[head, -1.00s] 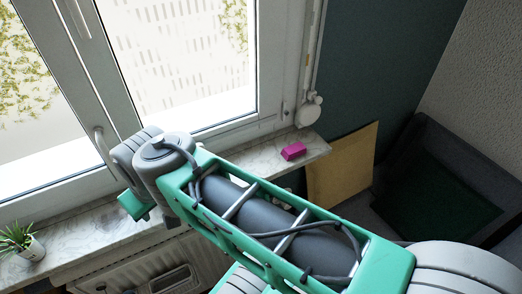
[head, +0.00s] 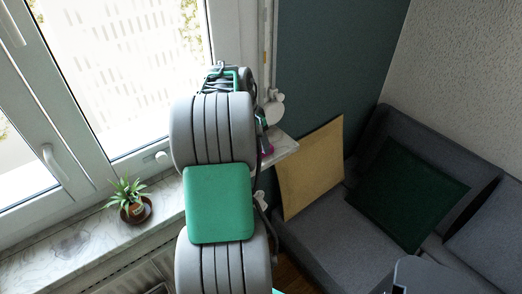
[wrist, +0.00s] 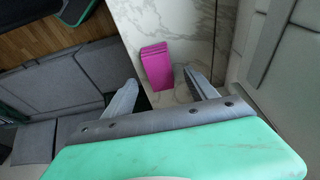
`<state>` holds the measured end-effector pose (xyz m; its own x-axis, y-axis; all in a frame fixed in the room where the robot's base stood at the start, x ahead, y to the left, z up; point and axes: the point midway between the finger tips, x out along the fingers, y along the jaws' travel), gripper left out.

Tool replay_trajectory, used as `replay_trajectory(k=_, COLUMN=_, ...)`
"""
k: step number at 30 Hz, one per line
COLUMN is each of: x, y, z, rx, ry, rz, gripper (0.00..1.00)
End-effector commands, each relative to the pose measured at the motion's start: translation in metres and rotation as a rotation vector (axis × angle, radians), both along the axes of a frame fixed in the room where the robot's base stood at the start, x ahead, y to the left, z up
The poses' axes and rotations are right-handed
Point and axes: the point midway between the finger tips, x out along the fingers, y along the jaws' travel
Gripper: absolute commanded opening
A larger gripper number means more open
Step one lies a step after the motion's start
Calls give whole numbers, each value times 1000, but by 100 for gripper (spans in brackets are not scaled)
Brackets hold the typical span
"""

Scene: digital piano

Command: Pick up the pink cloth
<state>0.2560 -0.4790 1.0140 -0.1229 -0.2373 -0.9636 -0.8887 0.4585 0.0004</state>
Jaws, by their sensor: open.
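The pink cloth (wrist: 157,66) is a small folded magenta block on the marble windowsill (wrist: 178,22). In the wrist view it lies ahead of my gripper (wrist: 160,88), between the lines of the two fingers and a little beyond their tips. The fingers are apart with nothing between them. In the head view my arm hides most of the cloth; a small magenta patch (head: 267,149) shows at the right end of the sill. The gripper itself is hidden behind my arm there.
A potted plant (head: 131,199) stands on the sill to the left of my arm. The window (head: 110,70) rises behind the sill. A tan board (head: 309,167) and a grey sofa (head: 330,225) with a dark green cushion (head: 411,193) are to the right.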

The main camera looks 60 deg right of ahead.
Motion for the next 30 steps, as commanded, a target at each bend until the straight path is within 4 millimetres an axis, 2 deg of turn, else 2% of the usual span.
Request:
replay_trajectory(k=6, x=-5, y=-8, z=-32, rx=2, ry=1, rz=2, gripper=66)
replay_trajectory(k=13, x=-5, y=-9, z=-36, rx=-1, ry=-2, rz=4, gripper=66)
replay_trajectory(k=30, x=-5, y=-8, z=-36, rx=0, ry=-1, rz=4, gripper=20)
